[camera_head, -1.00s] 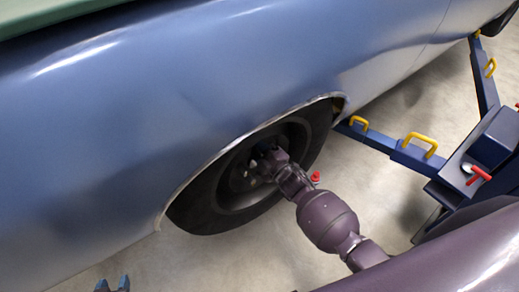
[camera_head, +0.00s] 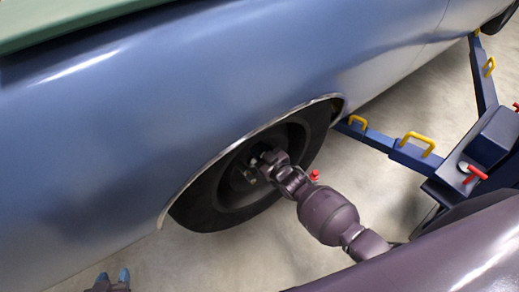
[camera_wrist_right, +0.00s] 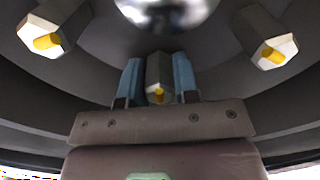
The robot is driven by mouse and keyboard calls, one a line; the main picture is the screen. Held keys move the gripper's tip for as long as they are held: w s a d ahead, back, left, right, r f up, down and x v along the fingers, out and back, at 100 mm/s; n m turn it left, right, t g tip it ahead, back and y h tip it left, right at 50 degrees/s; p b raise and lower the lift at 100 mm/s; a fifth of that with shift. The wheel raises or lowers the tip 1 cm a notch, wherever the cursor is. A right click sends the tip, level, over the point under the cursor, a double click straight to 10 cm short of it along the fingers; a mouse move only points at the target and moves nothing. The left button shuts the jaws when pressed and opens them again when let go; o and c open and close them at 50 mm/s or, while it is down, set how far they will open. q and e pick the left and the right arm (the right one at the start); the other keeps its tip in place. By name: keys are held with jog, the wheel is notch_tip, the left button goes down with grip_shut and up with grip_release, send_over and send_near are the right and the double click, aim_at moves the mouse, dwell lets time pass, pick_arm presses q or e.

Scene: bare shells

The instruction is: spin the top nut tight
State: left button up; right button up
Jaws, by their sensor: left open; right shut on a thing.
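The dark wheel (camera_head: 208,207) sits under the blue car's wheel arch. My right gripper (camera_head: 262,160) is at the upper part of its hub in the head view, where its fingertips are hard to make out. In the right wrist view, the blue fingers of my right gripper (camera_wrist_right: 158,82) are shut on a grey hexagonal nut (camera_wrist_right: 158,72), with a yellow stud end showing in it. It looks like the top nut. Two other nuts (camera_wrist_right: 52,32) (camera_wrist_right: 268,45) show to either side, apart from the fingers. My left gripper (camera_head: 113,278) is open and empty at the bottom edge of the head view.
The car's blue side (camera_head: 150,110) fills the left and top. A blue lift arm (camera_head: 410,155) with yellow handles reaches under the car, and its post (camera_head: 490,145) with a red handle stands at the right. Bare floor (camera_head: 180,262) lies below the wheel.

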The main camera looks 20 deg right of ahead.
jog(key=shift+m, duration=0.7)
jog(key=o, duration=0.9)
jog(key=v, duration=1)
jog(key=shift+s+d, duration=0.15)
jog(key=shift+s, duration=0.25)
